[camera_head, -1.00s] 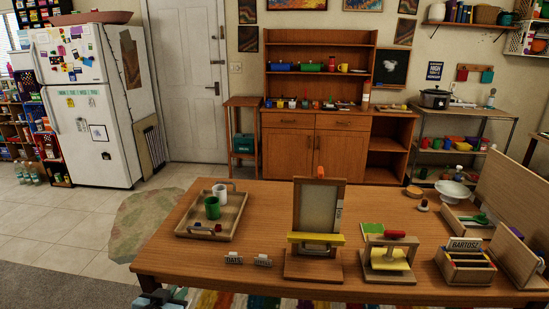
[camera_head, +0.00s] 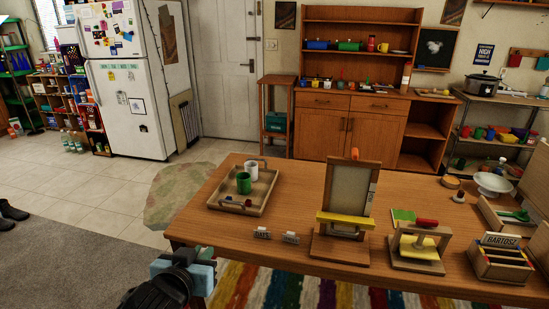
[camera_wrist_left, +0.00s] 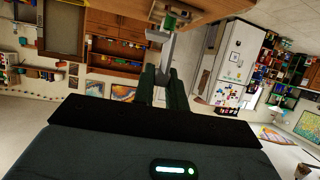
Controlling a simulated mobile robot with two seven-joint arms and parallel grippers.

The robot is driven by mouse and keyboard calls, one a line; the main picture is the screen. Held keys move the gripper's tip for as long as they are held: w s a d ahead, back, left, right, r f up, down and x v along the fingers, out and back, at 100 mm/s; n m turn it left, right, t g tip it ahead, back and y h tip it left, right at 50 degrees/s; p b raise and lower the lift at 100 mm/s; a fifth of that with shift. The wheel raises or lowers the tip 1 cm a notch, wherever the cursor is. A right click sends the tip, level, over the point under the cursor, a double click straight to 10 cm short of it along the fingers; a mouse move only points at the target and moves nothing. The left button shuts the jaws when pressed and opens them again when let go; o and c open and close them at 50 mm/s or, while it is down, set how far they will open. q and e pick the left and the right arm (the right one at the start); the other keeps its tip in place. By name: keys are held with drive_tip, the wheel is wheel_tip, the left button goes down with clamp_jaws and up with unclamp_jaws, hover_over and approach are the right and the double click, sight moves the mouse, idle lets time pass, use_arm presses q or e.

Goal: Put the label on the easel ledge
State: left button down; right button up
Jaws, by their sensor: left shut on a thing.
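My left gripper (camera_head: 203,256) is low at the table's front left corner, left of the cards and apart from the easel. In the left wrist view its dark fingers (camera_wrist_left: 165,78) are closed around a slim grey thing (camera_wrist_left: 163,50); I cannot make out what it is. My right gripper is not in view.
The wooden table (camera_head: 300,262) holds a tray (camera_head: 218,203) with a green cup (camera_head: 243,183) and a white cup. A small press (camera_head: 418,262) and a card box marked BARTOSZ (camera_head: 503,276) stand right of the easel. Tabletop between tray and easel is mostly clear.

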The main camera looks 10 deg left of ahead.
use_arm(q)
drive_tip(key=s+f, duration=0.8)
drive_tip(key=s, duration=0.1)
drive_tip(key=shift+d+f, duration=0.1)
